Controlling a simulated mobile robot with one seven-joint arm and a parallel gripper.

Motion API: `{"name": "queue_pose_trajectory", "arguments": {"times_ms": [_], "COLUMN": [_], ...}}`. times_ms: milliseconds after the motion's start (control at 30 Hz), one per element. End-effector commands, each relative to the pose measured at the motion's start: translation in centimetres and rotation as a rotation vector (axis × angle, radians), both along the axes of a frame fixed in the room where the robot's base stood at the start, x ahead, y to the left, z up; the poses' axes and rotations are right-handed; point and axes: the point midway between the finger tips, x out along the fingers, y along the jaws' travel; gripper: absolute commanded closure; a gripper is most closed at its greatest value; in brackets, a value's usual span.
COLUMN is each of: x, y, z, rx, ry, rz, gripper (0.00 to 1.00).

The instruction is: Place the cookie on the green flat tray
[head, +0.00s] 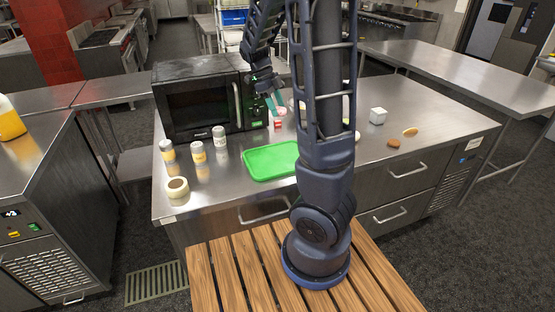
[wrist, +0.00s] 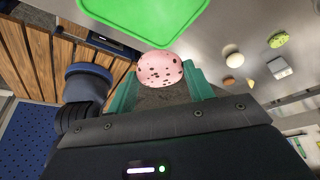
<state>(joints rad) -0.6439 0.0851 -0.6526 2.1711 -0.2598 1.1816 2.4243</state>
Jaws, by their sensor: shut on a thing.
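The cookie (wrist: 160,68) is round and pink with dark chips. It sits between the teal fingers of my gripper (wrist: 160,84) in the wrist view, and the gripper is shut on it. In the head view my gripper (head: 273,105) is over the counter in front of the microwave, behind the tray; the cookie is hard to make out there. The green flat tray (head: 262,163) lies on the steel counter, its right end hidden by my arm. It also shows at the top of the wrist view (wrist: 150,15), apart from the cookie, and its visible part is empty.
The black microwave (head: 205,97) stands behind the tray. Several cans (head: 198,153) and a pale ring-shaped item (head: 177,187) stand left of it. A red-and-white item (head: 277,123) is below my gripper. A white cube (head: 378,115) and a brown round item (head: 393,142) lie at right.

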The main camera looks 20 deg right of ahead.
Motion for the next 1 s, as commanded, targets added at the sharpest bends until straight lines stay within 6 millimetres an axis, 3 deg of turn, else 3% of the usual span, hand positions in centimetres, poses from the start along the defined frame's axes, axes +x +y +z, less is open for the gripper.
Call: {"name": "queue_pose_trajectory", "arguments": {"times_ms": [133,267,800,1000], "x": [-1.0,-1.2,-1.2,-1.1], "y": [0.8,1.0,0.9,0.9], "z": [0.4,-0.8,-11.8,-14.7], "rx": [0.000,-0.001,-0.002,-0.001], "ry": [0.000,0.002,0.004,0.002], "rz": [-0.041,-0.052,-0.053,-0.051], "gripper": [0.70,0.70,0.70,0.70]}}
